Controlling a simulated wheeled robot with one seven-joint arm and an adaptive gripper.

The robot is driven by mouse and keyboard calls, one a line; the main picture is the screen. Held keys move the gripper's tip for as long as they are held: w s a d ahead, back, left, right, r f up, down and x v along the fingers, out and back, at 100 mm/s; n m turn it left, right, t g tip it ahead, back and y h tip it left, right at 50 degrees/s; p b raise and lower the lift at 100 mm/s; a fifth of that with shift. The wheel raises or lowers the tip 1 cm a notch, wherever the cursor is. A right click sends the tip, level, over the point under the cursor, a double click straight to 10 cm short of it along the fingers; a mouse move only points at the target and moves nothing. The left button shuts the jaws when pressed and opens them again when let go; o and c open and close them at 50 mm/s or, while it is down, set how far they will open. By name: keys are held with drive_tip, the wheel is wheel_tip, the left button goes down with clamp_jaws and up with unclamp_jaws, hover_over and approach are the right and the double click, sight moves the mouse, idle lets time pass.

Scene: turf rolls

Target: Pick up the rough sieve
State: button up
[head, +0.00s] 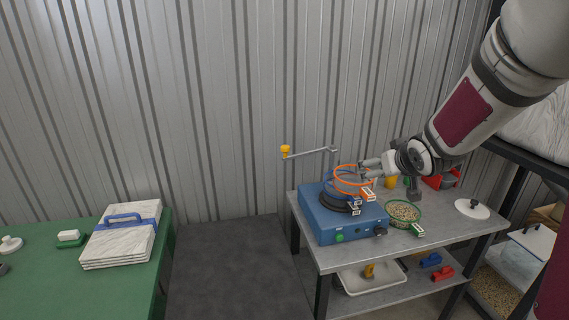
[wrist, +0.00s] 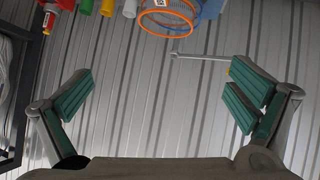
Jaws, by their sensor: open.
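An orange-rimmed sieve (head: 341,187) with an orange and white tag sits at the top of the blue shaker machine (head: 322,218), above dark and blue rings. A green-rimmed sieve (head: 403,214) holding pale grains and bearing a green tag stands on the grey table to its right. I cannot tell from the tags which one is rough. My gripper (head: 362,170) is open and empty, with its fingers close to the orange rim in the head view. In the wrist view the orange ring (wrist: 168,33) is at the top edge, beyond the spread green-padded fingers (wrist: 162,75).
The grey table (head: 440,238) also holds a white disc (head: 472,209) and red and yellow items at the back. A metal crank arm (head: 310,153) with a yellow knob reaches left from behind the machine. A white tray (head: 372,280) is on the lower shelf. A green table (head: 90,290) stands left.

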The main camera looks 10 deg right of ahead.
drive_tip(key=w+d+f+t, duration=0.1)
drive_tip(key=w+d+f, duration=0.2)
drive_tip(key=d+f, duration=0.15)
drive_tip(key=t+y, duration=0.2)
drive_tip(key=y, duration=0.1)
approach(367, 191)
drive_tip(key=shift+n, duration=0.4)
drive_tip(key=x, duration=0.6)
drive_tip(key=shift+p, duration=0.35)
drive_tip(key=shift+x, duration=2.6)
drive_tip(key=shift+d, duration=0.1)
clamp_jaws()
